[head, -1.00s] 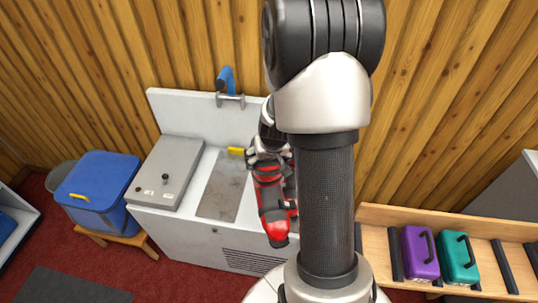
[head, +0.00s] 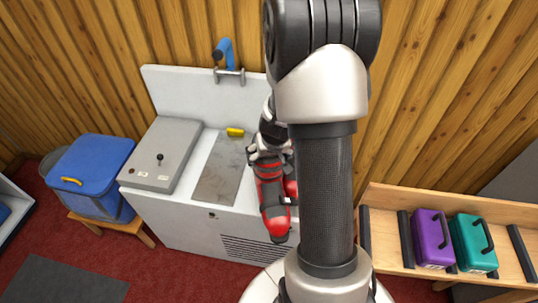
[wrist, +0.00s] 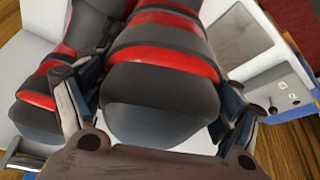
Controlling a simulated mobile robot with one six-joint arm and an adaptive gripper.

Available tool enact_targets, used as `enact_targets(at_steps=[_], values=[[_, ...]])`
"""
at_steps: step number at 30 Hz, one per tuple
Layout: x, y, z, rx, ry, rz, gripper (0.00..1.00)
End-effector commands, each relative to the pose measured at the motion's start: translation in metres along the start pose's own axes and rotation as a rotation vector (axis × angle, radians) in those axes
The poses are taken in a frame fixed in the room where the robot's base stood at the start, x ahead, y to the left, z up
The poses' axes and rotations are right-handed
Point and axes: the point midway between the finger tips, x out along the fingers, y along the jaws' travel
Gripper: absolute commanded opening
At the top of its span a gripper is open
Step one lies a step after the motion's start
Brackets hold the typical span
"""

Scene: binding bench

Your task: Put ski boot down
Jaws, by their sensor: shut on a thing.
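A red and black ski boot (head: 270,192) hangs from my gripper (head: 268,153) at the right side of the white bench (head: 165,215). In the wrist view, the fingers of my gripper (wrist: 155,125) are shut on either side of the boot's dark grey part (wrist: 155,75). A second grey and red shape (wrist: 45,95) shows left of it, and I cannot tell whether it is part of the same boot. My arm hides the bench's right end.
A grey box with a small lever (head: 162,155) is on the bench's left. A grey plate (head: 222,170), a yellow piece (head: 235,132) and a blue handle (head: 224,55) are beside it. A blue bin (head: 92,180) stands left. Purple (head: 432,240) and teal (head: 472,245) cases sit on a wooden rack.

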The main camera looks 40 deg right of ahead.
Motion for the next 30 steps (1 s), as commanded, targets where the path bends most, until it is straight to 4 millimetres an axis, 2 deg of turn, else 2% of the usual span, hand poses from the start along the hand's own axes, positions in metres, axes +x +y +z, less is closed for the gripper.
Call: enact_targets(at_steps=[13, 14, 20, 30], values=[[0.0037, 0.0003, -0.0008, 0.000, 0.007, 0.001, 0.18], [0.0036, 0.0001, 0.0010, 0.000, 0.002, 0.000, 0.86], [0.0032, 0.0000, 0.0008, 0.000, 0.001, 0.000, 1.00], [0.0032, 0.0001, 0.0009, 0.000, 0.001, 0.000, 1.00]])
